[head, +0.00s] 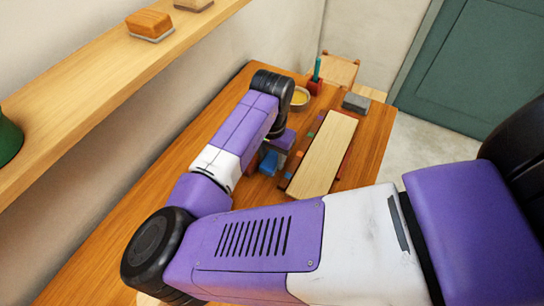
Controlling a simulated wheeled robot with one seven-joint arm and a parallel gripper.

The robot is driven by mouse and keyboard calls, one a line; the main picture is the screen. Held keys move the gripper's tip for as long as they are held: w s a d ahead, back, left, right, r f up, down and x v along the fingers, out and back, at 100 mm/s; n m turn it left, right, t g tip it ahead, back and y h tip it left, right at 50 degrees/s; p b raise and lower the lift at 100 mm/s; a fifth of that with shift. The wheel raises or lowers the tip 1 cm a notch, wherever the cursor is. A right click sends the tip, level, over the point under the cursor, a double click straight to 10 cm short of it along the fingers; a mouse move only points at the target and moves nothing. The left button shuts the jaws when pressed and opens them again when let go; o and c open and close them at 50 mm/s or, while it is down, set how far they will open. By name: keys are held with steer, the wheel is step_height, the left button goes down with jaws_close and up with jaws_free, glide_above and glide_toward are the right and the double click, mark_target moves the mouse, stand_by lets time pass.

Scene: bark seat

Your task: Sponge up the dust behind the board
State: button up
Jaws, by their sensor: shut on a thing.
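A pale wooden board (326,152) lies lengthwise on the table, right of my gripper. A darker strip with small coloured patches (299,158) runs along its left side. My gripper (269,157) points down over the table, just left of this strip, and is shut on a small blue thing, seemingly the sponge (268,167). The blue thing is low, at or close to the tabletop; I cannot tell whether it touches. My arm and gripper partly hide it. I cannot make out any dust.
On the wooden table (225,112), a bowl with yellow contents (299,97), a red holder with a green upright item (316,84) and a grey block (356,102) stand at the far end. A shelf (95,80) with brush-like blocks (150,24) runs along the left wall.

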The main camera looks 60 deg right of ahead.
steer(key=shift+d, duration=0.1)
steer(key=shift+w+d+p, duration=0.1)
steer(key=shift+d+p, duration=0.45)
steer(key=shift+d, duration=1.8)
steer(key=shift+a+f, duration=0.1)
steer(key=shift+a, duration=2.35)
steer(key=shift+d+p, duration=0.7)
steer(key=shift+d, duration=1.8)
steer(key=shift+a+f, duration=0.1)
steer(key=shift+a, duration=2.45)
steer(key=shift+d+p, duration=0.7)
steer(key=shift+d, duration=1.85)
steer(key=shift+a+r+p, duration=0.15)
steer(key=shift+a+p, duration=0.05)
steer(key=shift+a, duration=1.1)
steer(key=shift+a+r+p, duration=0.1)
steer(key=shift+a+p, duration=0.05)
steer(key=shift+a, duration=1.1)
